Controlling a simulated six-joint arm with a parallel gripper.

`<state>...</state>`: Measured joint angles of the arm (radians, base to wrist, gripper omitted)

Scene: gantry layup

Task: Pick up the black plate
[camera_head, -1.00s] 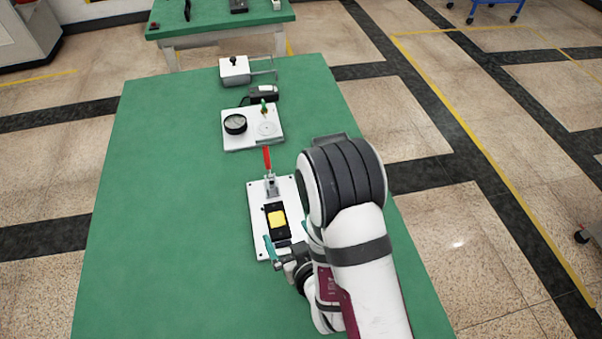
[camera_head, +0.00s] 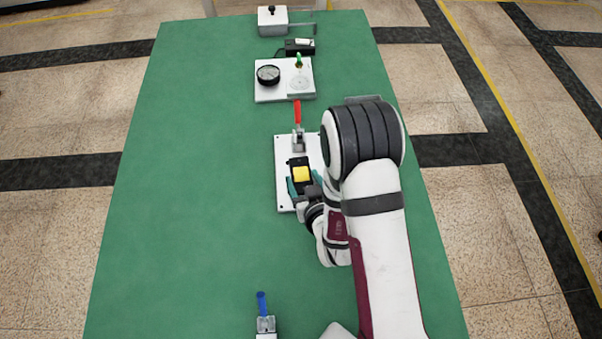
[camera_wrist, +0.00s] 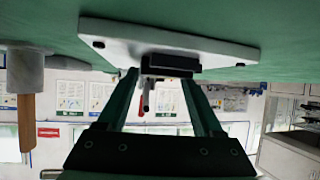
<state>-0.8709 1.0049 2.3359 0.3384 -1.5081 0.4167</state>
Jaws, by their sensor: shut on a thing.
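The black plate (camera_head: 297,161) is a dark piece with a yellow block (camera_head: 301,174) on it, over the white base board (camera_head: 283,153). My gripper (camera_head: 305,184) reaches it from the near side, with one teal finger at either side. In the wrist view, which is upside down, the two fingers of my gripper (camera_wrist: 170,75) close on the black plate (camera_wrist: 170,62) near the white board (camera_wrist: 200,45). I cannot tell whether the plate touches the board. My wrist hides part of the board's right side.
A red-handled clamp (camera_head: 298,135) stands on the board just beyond the plate. Farther back are a white panel with a black gauge (camera_head: 268,75), a black device (camera_head: 300,46) and a white box (camera_head: 272,20). A blue-handled clamp (camera_head: 263,308) is near the front. The green table's left side is clear.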

